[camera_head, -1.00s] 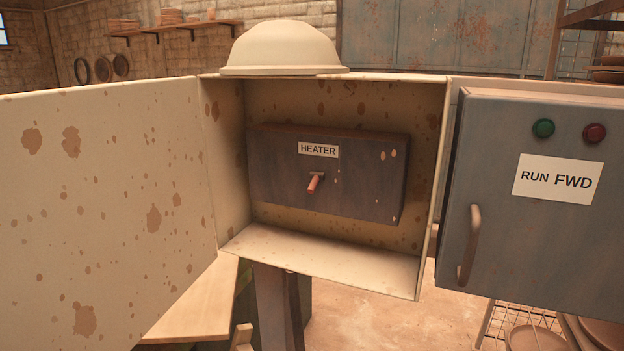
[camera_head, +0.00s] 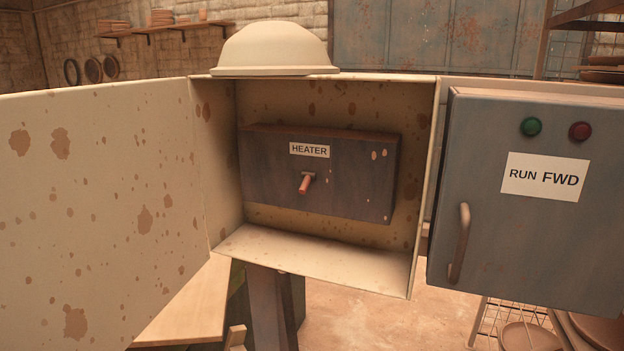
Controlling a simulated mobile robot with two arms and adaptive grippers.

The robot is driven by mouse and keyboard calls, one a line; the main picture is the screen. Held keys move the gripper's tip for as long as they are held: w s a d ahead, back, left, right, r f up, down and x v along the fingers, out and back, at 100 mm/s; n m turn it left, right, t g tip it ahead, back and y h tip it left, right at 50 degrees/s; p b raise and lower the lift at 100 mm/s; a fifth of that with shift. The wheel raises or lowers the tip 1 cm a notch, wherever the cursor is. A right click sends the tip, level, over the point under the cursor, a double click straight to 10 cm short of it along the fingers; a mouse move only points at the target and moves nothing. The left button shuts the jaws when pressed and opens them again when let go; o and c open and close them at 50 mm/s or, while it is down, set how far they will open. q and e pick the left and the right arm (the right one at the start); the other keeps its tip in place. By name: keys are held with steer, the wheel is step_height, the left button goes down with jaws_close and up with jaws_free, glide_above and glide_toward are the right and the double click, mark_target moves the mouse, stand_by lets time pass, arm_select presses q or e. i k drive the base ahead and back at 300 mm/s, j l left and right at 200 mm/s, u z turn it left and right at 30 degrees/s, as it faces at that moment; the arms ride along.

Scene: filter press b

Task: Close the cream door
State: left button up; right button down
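The cream door (camera_head: 100,200) stands wide open on the left, swung out from the left edge of its cream box (camera_head: 316,258). It is spotted with brown rust marks and runs out of view at the left edge. The box is open at the front and shows a dark panel (camera_head: 345,178) inside, labelled HEATER, with a small reddish lever (camera_head: 305,184). Neither of my grippers is in view, and nothing is seen touching the door.
A grey cabinet (camera_head: 540,230) labelled RUN FWD, with a handle (camera_head: 461,243), stands close on the right. A cream dome (camera_head: 272,48) sits on top of the box. A wooden surface (camera_head: 190,310) lies below the door. The space in front of the box looks clear.

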mark_target(96, 228)
steer(key=u, duration=1.3)
